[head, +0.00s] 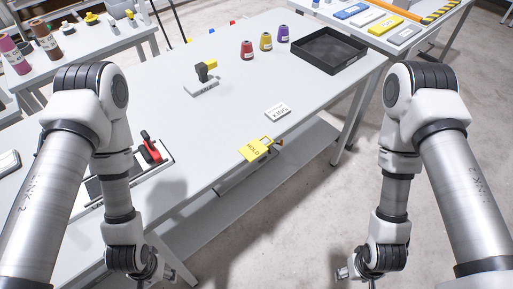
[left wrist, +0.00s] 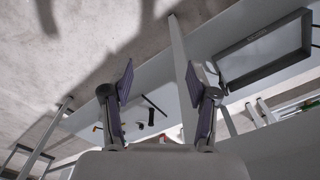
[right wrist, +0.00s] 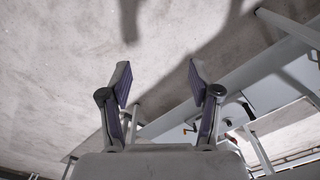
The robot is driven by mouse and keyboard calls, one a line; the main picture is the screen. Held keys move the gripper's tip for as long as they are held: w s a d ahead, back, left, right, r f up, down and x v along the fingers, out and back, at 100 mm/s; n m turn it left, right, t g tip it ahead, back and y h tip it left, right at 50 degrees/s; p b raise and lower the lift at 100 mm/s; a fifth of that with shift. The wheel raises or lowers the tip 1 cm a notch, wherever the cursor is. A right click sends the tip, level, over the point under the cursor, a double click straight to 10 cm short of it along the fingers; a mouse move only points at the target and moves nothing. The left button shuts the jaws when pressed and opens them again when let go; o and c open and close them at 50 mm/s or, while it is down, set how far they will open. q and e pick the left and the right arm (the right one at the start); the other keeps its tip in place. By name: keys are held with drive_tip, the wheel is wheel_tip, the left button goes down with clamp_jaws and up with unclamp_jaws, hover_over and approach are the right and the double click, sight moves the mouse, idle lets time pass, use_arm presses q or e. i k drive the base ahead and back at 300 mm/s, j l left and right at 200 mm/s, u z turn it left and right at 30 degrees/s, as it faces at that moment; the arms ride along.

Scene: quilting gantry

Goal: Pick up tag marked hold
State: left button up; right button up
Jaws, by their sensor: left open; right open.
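A yellow tag marked HOLD (head: 255,149) is at the front edge of the grey table (head: 215,130) in the head view, beside a small orange-brown piece. My left gripper (left wrist: 160,82) is open and empty in the left wrist view; its wrist shows low in the head view, left of the tag. My right gripper (right wrist: 160,80) is open and empty in the right wrist view; its wrist is low in the head view, right of the tag and off the table. I cannot make out the tag in either wrist view.
A white labelled block (head: 278,110) lies behind the tag. A grey stand with a yellow part (head: 204,76), coloured cones (head: 265,42) and a black tray (head: 328,50) stand farther back. A red-handled clamp (head: 150,147) sits at the left. Floor is clear at the right.

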sight(252, 150)
drive_tip(key=l+u, duration=0.15)
drive_tip(key=l, duration=1.15)
drive_tip(key=k+l+u, duration=0.15)
drive_tip(key=l, duration=1.1)
